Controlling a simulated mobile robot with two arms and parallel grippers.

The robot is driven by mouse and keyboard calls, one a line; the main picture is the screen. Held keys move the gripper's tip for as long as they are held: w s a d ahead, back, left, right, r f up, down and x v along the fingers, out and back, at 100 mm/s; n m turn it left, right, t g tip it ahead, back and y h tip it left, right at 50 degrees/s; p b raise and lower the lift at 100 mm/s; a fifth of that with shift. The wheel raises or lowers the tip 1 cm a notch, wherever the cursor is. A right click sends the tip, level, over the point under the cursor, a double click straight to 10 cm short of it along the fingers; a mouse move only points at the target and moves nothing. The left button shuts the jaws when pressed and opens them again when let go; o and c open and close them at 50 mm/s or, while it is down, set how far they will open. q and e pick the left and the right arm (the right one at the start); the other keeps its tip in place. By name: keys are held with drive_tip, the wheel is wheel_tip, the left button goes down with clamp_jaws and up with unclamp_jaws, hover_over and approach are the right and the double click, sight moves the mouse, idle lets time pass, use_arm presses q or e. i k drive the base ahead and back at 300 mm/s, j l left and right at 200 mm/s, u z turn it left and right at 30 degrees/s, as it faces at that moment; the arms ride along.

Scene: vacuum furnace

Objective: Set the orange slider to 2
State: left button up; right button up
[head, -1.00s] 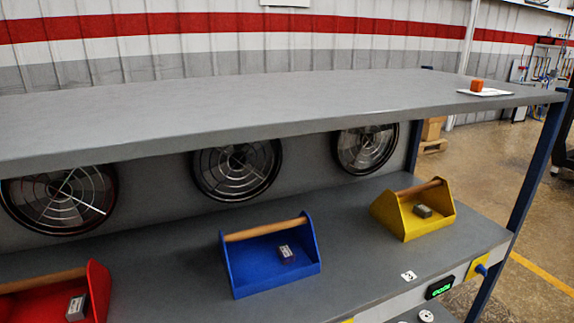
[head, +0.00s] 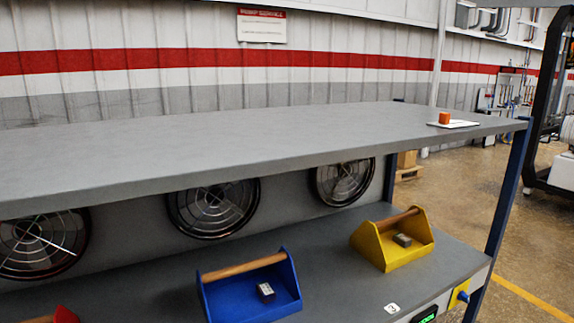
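The orange slider (head: 445,118) is a small orange block on a white plate (head: 462,124). The plate lies on the top shelf near its right end. Any scale marks or numbers on the plate are too small to read, so its setting cannot be told. Neither of my grippers shows in the head view.
The grey top shelf (head: 250,142) is otherwise bare. Below it, a blue tool carrier (head: 215,300), a yellow one (head: 410,250) and part of a red one (head: 66,315) stand on the lower surface, with round fans (head: 213,208) behind. A blue post (head: 508,185) bounds the right end.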

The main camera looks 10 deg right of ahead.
sight(444, 117)
drive_tip(key=i+l+z, duration=0.15)
drive_tip(key=l+z, duration=0.25)
drive_tip(key=i+l+z, duration=0.2)
drive_tip(key=z, duration=0.25)
